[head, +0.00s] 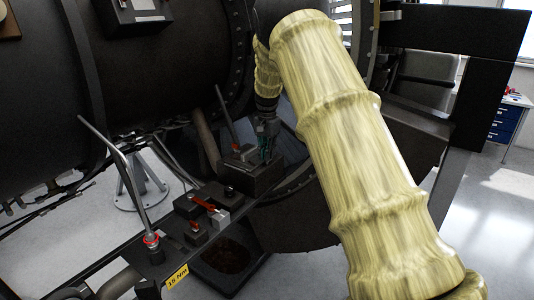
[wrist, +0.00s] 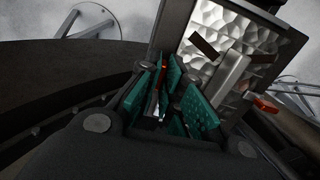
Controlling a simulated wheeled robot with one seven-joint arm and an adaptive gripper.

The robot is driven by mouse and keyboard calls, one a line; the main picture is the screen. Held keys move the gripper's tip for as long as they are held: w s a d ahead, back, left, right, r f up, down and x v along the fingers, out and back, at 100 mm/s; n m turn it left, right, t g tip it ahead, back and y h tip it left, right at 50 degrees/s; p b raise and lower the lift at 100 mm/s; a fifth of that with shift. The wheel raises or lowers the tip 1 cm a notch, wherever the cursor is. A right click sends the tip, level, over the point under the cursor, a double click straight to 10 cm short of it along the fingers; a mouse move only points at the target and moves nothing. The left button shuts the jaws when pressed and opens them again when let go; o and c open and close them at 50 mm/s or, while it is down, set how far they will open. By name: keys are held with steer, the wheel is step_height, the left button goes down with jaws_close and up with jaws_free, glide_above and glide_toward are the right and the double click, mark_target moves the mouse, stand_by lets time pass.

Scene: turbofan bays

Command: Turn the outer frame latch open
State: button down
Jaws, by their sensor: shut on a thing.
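My gripper (head: 266,148) reaches down beside the engine onto a dark box-shaped mount (head: 255,182) on the frame. In the wrist view its teal finger pads (wrist: 178,108) are closed around a thin piece with a red edge (wrist: 163,88), which looks like the handle of the outer frame latch. The pads and dark finger links hide most of that piece, so its angle cannot be told. In the head view the fingers cover the latch.
Nearer on the frame is a red-handled latch (head: 204,203) on dark blocks. A tall lever (head: 121,155) with a red collar rises at left, above a yellow "15 Nm" tag (head: 177,277). A thinner rod (head: 224,104) stands just left of my gripper. The dark engine casing (head: 165,75) is close behind.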

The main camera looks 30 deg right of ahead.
steer(key=shift+d, duration=0.1)
stand_by(0.3)
steer(key=c, duration=1.6)
jaws_free()
step_height(320, 180, up, 12)
steer(key=shift+d+f, duration=0.1)
steer(key=shift+d, duration=0.1)
